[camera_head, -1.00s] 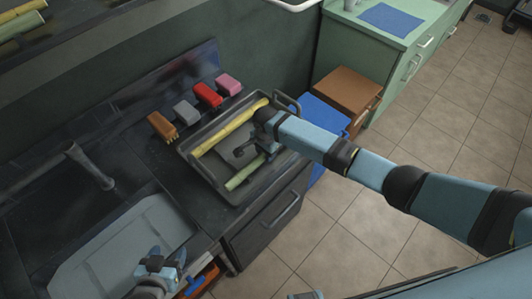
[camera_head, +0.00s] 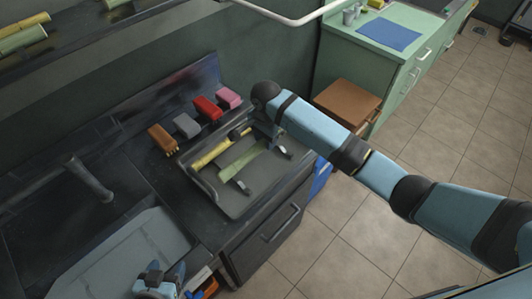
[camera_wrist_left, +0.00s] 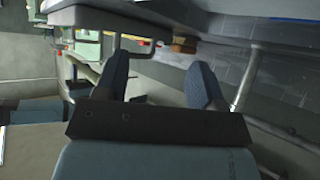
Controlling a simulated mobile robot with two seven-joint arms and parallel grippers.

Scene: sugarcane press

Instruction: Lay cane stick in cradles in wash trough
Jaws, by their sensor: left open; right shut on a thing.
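A grey tray (camera_head: 245,210) on the dark counter holds a yellow cane stick (camera_head: 208,155). A green cane stick (camera_head: 240,160) appears above the tray, its far end at my right gripper (camera_head: 266,136), which is shut on it. The wrist partly hides the fingers. My left gripper (camera_head: 162,279) is open and empty near the front edge of the pale grey trough (camera_head: 125,252). Its two spread blue fingers also show in the left wrist view (camera_wrist_left: 160,82). I cannot make out cradles in the trough.
Brown, grey, red and pink brushes or blocks (camera_head: 208,108) stand in a row behind the tray. A dark faucet (camera_head: 92,180) rises behind the trough. A brown box (camera_head: 347,102) stands right of the counter. More canes (camera_head: 22,38) lie on the upper-left shelf.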

